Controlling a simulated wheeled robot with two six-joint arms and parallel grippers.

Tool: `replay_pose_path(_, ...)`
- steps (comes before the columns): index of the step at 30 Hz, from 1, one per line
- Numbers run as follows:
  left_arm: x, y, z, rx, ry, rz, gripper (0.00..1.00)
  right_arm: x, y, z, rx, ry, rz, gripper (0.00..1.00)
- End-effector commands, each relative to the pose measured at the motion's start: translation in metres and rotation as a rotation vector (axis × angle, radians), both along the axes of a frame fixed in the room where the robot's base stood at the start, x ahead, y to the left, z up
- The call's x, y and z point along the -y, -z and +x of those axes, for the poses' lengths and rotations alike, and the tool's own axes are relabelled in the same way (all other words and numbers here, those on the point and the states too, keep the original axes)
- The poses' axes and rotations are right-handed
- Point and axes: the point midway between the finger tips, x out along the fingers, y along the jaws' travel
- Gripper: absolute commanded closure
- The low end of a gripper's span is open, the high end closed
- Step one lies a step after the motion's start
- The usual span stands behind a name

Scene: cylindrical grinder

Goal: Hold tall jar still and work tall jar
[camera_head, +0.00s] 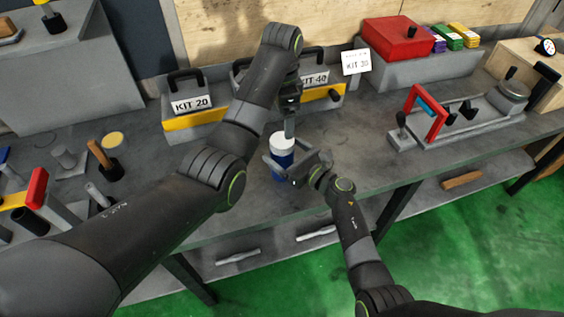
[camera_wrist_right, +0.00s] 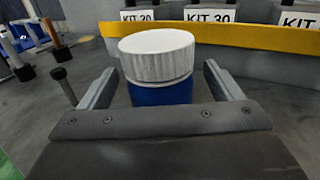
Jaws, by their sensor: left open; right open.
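The tall jar (camera_head: 282,162) is blue with a white lid and stands upright on the grey bench. In the right wrist view its ribbed white lid (camera_wrist_right: 157,55) and blue body (camera_wrist_right: 161,92) sit between the fingers. My right gripper (camera_head: 287,163) is open around the jar from the front, low down, with a finger on either side; gaps show beside the jar in the wrist view. My left gripper (camera_head: 289,125) points down from above, over the jar's lid. It is open, though its fingers are partly hidden and contact with the lid cannot be told.
Behind the jar stand the KIT 20 box (camera_head: 193,112) and the KIT 40 box (camera_head: 318,92). A red-handled fixture (camera_head: 424,118) is on the right. Handled tools (camera_head: 107,163) stand at left. The bench front edge is close; bare bench lies right of the jar.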

Motion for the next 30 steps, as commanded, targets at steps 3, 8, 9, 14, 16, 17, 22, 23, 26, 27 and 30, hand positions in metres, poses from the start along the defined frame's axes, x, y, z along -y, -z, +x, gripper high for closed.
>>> replay_pose_path(3,-0.0001,0.0,0.0001,0.0,0.0,0.0,0.18,-0.0044,-0.0001,0.0041,-0.001,0.0,-0.001,0.14)
replay_pose_path(8,-0.0001,0.0,0.0001,0.0,0.0,0.0,0.18,-0.0055,0.0,0.0053,0.0,0.001,-0.001,0.14)
replay_pose_path(9,-0.0001,0.0,0.0001,0.0,0.0,0.0,0.18,-0.0054,0.0,0.0052,0.0,0.001,-0.001,0.14)
replay_pose_path(14,-0.0001,0.0,0.0001,0.0,0.0,0.0,0.18,-0.0052,-0.0001,0.0051,0.0,0.001,0.0,0.2)
replay_pose_path(16,-0.0001,0.0,0.0001,0.0,0.0,0.0,0.18,-0.0052,-0.0001,0.0051,0.0,0.001,0.0,0.29)
replay_pose_path(17,-0.0001,0.0,0.0001,0.0,0.0,0.0,0.18,-0.0051,-0.0001,0.0051,0.0,0.001,0.0,0.33)
replay_pose_path(22,-0.0001,0.0,0.0001,0.0,0.0,0.0,0.18,-0.005,-0.0001,0.005,0.0,0.001,0.0,0.56)
replay_pose_path(23,-0.0001,0.0,0.0001,0.0,0.0,0.0,0.18,-0.005,0.0,0.005,0.0,0.001,0.0,0.59)
replay_pose_path(26,-0.0001,0.0,0.0001,0.0,0.0,0.0,0.18,-0.0049,0.0,0.005,-0.001,0.001,-0.001,0.73)
replay_pose_path(27,-0.0001,0.0,0.0001,0.0,0.0,0.0,0.18,-0.0049,0.0,0.005,0.0,0.001,0.0,0.78)
replay_pose_path(30,-0.0001,0.0,0.0001,0.0,0.004,0.0,0.18,-0.0049,-0.0001,0.005,0.0,0.001,0.0,0.91)
